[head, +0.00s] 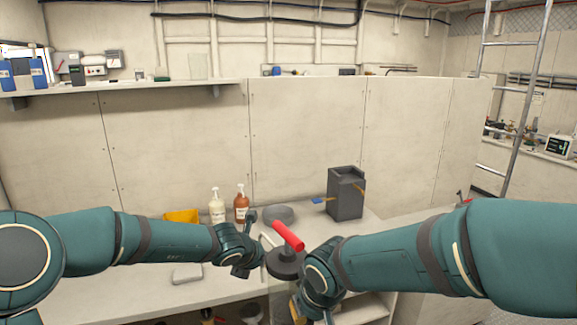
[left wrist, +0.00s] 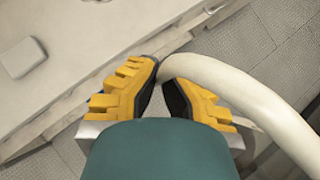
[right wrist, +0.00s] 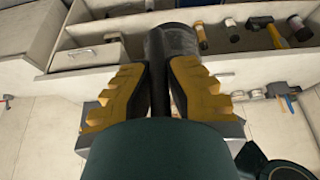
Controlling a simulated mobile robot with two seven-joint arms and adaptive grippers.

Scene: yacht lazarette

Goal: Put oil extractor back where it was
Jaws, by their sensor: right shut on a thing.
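The oil extractor, a dark round body (head: 285,264) with a red handle (head: 288,236), is in the air in front of the bench in the head view. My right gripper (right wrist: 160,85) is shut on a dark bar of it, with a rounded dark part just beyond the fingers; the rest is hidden. My left gripper (left wrist: 161,78) is just left of the extractor in the head view. Its fingertips are close together, and a thick cream hose (left wrist: 235,85) curves away right beside them. I cannot tell if they touch the hose.
On the bench (head: 125,288) stand a grey box-like container (head: 346,194), a white pump bottle (head: 217,206), a brown bottle (head: 241,204), a grey round dish (head: 279,214) and a yellow bin (head: 181,215). Below, an open compartment holds tools such as a hammer (right wrist: 262,24). A ladder (head: 528,90) stands right.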

